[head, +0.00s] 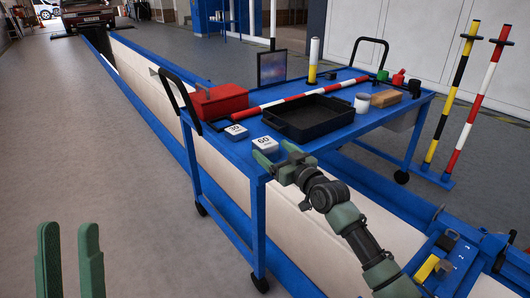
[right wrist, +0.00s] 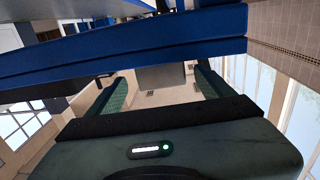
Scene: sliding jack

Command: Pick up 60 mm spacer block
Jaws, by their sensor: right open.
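The 60 mm spacer block (head: 265,143) is a small white-topped block marked "60". It sits at the near left corner of the blue cart's top (head: 345,143). My right gripper (head: 277,153) is open at the cart's near edge, just in front of the block, with no block between its fingers. In the right wrist view, its green fingers (right wrist: 162,88) are apart, and a blue beam crosses above them; the block cannot be made out there. My left gripper (head: 70,258) is open and empty at the lower left, far from the cart.
A similar block marked "30" (head: 236,131) sits left of the 60 block. A black tray (head: 309,118) lies close on the right. The cart handle (head: 178,92) rises at left.

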